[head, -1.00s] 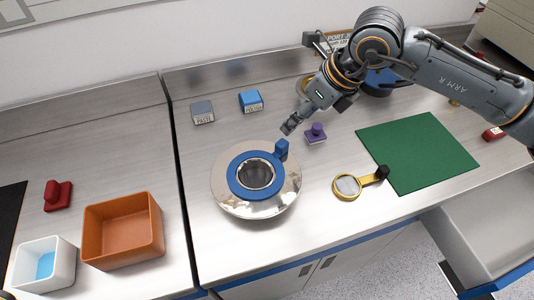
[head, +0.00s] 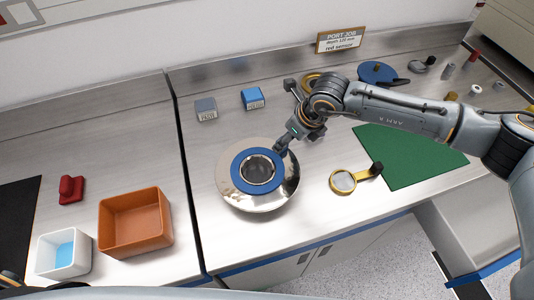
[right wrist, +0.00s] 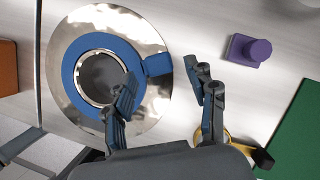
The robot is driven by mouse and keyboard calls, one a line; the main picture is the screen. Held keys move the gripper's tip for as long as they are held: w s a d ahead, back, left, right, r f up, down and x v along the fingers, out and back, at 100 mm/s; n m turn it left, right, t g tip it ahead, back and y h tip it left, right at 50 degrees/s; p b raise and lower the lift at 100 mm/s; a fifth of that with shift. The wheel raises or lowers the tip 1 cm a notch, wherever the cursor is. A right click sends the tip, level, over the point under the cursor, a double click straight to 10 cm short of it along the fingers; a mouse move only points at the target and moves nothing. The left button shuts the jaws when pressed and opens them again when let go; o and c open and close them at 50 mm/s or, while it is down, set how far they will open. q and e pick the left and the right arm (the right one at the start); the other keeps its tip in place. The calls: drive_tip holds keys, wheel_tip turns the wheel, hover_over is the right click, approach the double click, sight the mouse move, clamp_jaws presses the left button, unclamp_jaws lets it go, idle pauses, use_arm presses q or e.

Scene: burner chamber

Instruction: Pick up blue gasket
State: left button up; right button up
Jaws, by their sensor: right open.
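The blue gasket (head: 237,175) is a flat ring with a raised tab on one side. It lies on a shiny round metal flange (head: 230,196) around the central opening. In the right wrist view the ring (right wrist: 72,75) and its tab (right wrist: 158,65) are clear. My right gripper (head: 280,148) is at the tab side of the ring, which it partly hides in the head view. In the right wrist view its open fingers (right wrist: 160,70) appear on either side of the tab. I cannot tell if they touch it.
A purple block (right wrist: 249,50), a gold-rimmed magnifier (head: 343,182) and a green mat (head: 415,160) lie right of the flange. Blue (head: 252,98) and grey (head: 206,109) blocks stand behind. An orange bin (head: 135,222) and white bin (head: 63,253) are at left. An open drawer (head: 470,225) is at right.

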drive_tip(key=shift+w+a+f, duration=0.2)
drive_tip(key=shift+f, duration=0.45)
clamp_jaws()
drive_tip(key=shift+r, duration=0.1)
